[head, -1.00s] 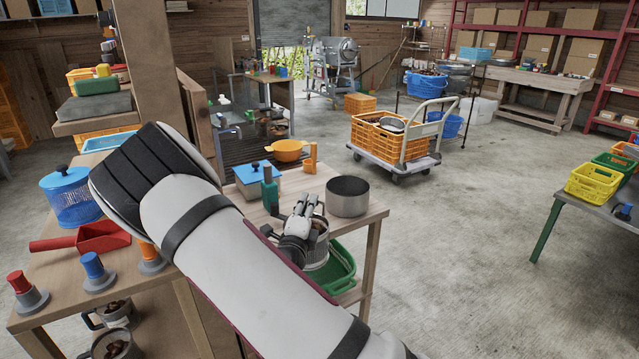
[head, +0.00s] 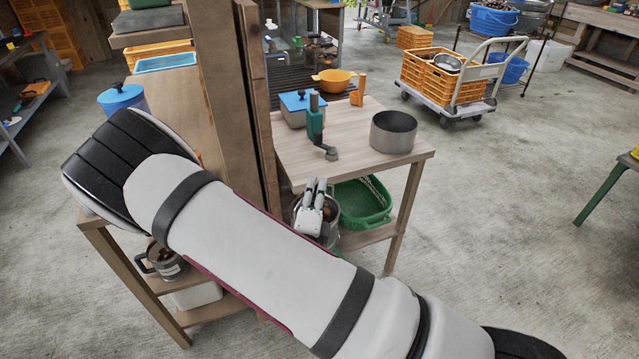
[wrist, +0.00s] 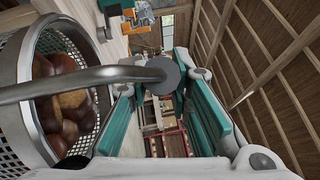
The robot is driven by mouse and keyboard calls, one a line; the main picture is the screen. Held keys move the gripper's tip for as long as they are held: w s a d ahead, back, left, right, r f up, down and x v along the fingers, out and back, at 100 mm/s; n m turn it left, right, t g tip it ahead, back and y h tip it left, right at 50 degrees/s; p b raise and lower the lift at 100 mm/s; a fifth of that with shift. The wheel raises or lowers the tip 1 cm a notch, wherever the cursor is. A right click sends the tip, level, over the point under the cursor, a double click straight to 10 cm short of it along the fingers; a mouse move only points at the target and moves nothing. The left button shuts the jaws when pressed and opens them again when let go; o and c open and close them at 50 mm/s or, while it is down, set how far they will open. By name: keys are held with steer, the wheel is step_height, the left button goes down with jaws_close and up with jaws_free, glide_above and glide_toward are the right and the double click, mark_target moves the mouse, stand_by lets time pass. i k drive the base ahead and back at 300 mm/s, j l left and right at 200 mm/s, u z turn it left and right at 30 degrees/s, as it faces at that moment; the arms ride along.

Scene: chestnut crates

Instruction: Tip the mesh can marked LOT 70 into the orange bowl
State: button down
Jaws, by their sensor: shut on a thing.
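My gripper (head: 316,186) is shut on the handle of a metal mesh can (head: 329,235) beside the near edge of the wooden table. In the wrist view, the can (wrist: 18,135) hangs at the left with brown chestnuts (wrist: 62,112) inside. Its bar handle (wrist: 90,78) runs between my teal fingers (wrist: 158,80). No lot mark can be read on it. The orange bowl (head: 334,78) stands at the back of the tabletop, well apart from the can. My arm crosses the head view and hides part of the can.
On the table (head: 350,150) stand a grey pot (head: 393,132), a blue-lidded box (head: 297,107), a green upright tool (head: 315,120) and an orange piece (head: 357,94). A green basket (head: 365,203) sits on the lower shelf. A wooden post (head: 220,90) rises at the left.

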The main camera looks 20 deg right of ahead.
mark_target(334, 83)
steer(key=i+l+z, duration=0.4)
steer(key=l+z, duration=0.3)
steer(key=i+l+z, duration=0.25)
steer(key=z, duration=0.2)
steer(key=i+l+z, duration=0.25)
steer(key=z, duration=0.2)
steer(key=i+l+z, duration=0.2)
steer(key=i+z, duration=0.2)
steer(key=i+l+z, duration=0.15)
steer(key=i, duration=0.55)
steer(key=i+u, duration=0.45)
steer(key=i+l+u, duration=0.1)
steer(key=i+u, duration=0.3)
steer(key=i+l+u, duration=0.1)
steer(key=i+u, duration=0.15)
steer(key=u, duration=0.2)
steer(key=i+l+u, duration=0.15)
steer(key=u, duration=0.3)
steer(key=i+l+u, duration=0.25)
steer(key=u, duration=0.15)
steer(key=i+l+u, duration=0.2)
steer(key=l+u, duration=0.25)
steer(key=i+l+u, duration=0.15)
steer(key=u, duration=0.3)
steer(key=l+u, duration=0.45)
steer(key=l, duration=0.3)
steer(key=l+u, duration=0.45)
steer(key=l, duration=0.3)
